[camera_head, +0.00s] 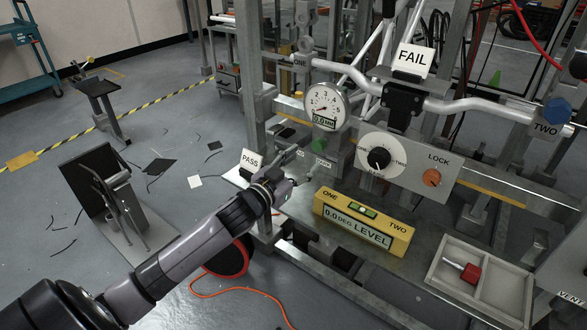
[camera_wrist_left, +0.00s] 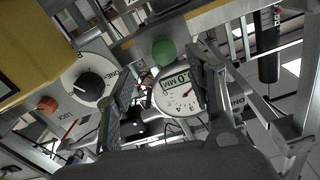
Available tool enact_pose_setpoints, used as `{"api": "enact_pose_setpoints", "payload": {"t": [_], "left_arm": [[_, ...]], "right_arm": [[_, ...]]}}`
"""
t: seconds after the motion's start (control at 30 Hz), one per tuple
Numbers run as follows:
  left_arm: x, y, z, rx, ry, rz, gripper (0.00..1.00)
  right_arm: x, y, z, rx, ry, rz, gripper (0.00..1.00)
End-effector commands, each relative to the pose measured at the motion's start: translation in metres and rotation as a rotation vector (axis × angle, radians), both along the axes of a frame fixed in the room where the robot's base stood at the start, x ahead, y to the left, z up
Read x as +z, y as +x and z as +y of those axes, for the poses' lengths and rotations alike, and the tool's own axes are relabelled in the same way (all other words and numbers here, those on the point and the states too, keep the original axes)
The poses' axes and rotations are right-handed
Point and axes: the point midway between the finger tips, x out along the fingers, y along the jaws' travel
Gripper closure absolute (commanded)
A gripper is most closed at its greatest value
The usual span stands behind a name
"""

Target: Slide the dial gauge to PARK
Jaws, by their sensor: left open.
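I cannot read a PARK mark; small labels near the gripper are too small or partly hidden. My right gripper is not in view.
A panel with a black knob (camera_head: 379,158) and an orange LOCK knob (camera_head: 432,177) stands right of the gauge. A yellow level (camera_head: 364,222) lies in front. A PASS sign (camera_head: 250,162) is beside my wrist. A green knob (camera_wrist_left: 164,51) shows near the fingers.

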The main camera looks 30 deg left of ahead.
Motion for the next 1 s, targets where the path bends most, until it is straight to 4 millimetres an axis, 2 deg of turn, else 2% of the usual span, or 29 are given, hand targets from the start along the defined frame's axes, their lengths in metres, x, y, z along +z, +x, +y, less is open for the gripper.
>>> {"api": "enact_pose_setpoints", "payload": {"t": [0.1, 0.3, 1.0], "left_arm": [[-0.001, -0.018, 0.001, -0.001, -0.001, 0.001, 0.51], [0.000, -0.031, 0.002, 0.000, -0.001, 0.001, 0.51], [0.000, -0.033, 0.002, 0.000, -0.001, 0.000, 0.51]], "right_arm": [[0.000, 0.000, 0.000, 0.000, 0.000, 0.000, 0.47], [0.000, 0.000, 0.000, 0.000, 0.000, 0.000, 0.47], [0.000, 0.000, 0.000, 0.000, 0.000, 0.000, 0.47]]}}
